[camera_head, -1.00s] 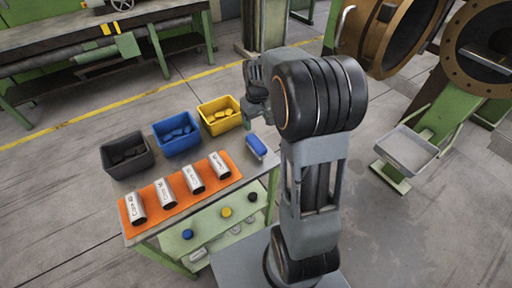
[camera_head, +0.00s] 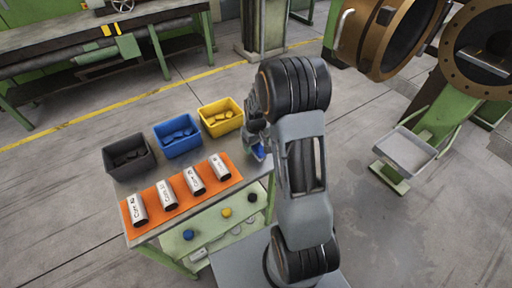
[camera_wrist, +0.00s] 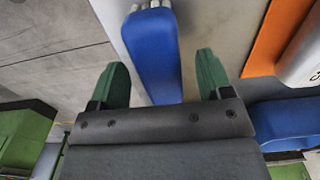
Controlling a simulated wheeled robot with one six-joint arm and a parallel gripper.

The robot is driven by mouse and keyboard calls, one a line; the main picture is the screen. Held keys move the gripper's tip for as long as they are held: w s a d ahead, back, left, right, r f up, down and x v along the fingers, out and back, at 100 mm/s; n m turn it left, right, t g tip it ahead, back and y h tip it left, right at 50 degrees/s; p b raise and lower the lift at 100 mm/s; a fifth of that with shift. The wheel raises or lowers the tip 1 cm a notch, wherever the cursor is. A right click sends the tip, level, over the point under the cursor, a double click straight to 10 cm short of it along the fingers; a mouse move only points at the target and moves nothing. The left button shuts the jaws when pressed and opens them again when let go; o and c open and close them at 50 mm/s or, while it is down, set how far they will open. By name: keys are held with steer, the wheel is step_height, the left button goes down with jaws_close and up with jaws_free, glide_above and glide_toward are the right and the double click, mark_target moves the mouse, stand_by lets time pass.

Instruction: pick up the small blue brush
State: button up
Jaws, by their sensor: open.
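The small blue brush (camera_wrist: 153,55) lies on the table top in the wrist view, its blue back facing me and pale bristles at its far end. My gripper (camera_wrist: 160,82) is open, with one green finger on each side of the brush. The fingers stand apart from its sides, and the brush's near end is hidden behind the gripper body. In the head view the brush (camera_head: 258,151) is partly covered by my gripper (camera_head: 255,140) at the table's right edge.
An orange mat (camera_head: 150,220) holds several white labelled cylinders. Black (camera_head: 128,170), blue (camera_head: 177,148) and yellow (camera_head: 220,128) bins stand along the table's back. A lower green shelf (camera_head: 210,236) holds small round caps. Open floor lies right of my arm.

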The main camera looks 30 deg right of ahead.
steer(key=shift+f, duration=0.15)
steer(key=shift+c, duration=0.4)
steer(key=c, duration=1)
steer(key=shift+o, duration=0.2)
steer(key=shift+r+b, duration=0.3)
steer(key=shift+r, duration=0.4)
steer(key=s+d+r+b, duration=0.1)
steer(key=s+r+b, duration=0.1)
steer(key=s+r, duration=0.9)
steer(key=s, duration=0.3)
steer(key=shift+d+r, duration=0.3)
steer(key=shift+d, duration=0.1)
